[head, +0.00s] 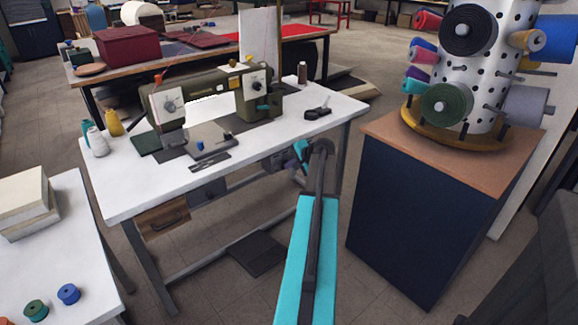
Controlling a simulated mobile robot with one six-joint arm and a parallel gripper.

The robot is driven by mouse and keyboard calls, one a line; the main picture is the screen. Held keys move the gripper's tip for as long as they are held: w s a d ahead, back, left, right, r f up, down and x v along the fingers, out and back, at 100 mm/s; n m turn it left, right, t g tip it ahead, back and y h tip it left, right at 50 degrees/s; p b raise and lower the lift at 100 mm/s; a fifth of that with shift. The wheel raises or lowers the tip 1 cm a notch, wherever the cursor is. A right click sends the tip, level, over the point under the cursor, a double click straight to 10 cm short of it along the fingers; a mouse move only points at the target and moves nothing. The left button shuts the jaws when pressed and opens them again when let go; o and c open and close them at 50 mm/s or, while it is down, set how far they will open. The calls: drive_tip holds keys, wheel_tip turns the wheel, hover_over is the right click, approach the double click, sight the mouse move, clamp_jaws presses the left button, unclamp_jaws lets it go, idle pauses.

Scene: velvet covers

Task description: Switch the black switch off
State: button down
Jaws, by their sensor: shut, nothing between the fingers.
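I cannot pick out the black switch with certainty; small dark parts sit under the front edge of the white sewing table (240,170), close to the end of my arm. The olive-green sewing machine (215,103) stands on that table. My cyan arm reaches up from the bottom centre to the table's right front side. My gripper (282,160) is a small dark shape beyond the cyan wrist, just below the tabletop edge. It is shut with nothing in it. Its fingertips are hard to separate from the dark parts there, and whether it touches them I cannot tell.
A dark blue cabinet (415,215) with a spool rack (465,85) stands close to my arm's right. A wooden drawer (163,217) hangs under the table, and a dark pedal (257,254) lies on the floor. Another white table (60,255) is at left.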

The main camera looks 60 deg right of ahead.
drive_tip(key=shift+w+r, duration=0.1)
drive_tip(key=shift+w, duration=0.2)
drive_tip(key=shift+w+d+r+p, duration=0.15)
drive_tip(key=shift+w+r+p, duration=0.05)
drive_tip(key=shift+r+p, duration=0.45)
drive_tip(key=shift+r, duration=0.2)
drive_tip(key=shift+s, duration=0.1)
drive_tip(key=s+a+r, duration=0.3)
drive_tip(key=s+r, duration=0.3)
drive_tip(key=s, duration=0.5)
drive_tip(key=shift+s+a+r, duration=0.15)
drive_tip(key=shift+a, duration=0.2)
drive_tip(key=shift+f+b, duration=0.45)
drive_tip(key=shift+b, duration=0.9)
drive_tip(key=shift+r+b, duration=0.1)
drive_tip(key=shift+b, duration=0.25)
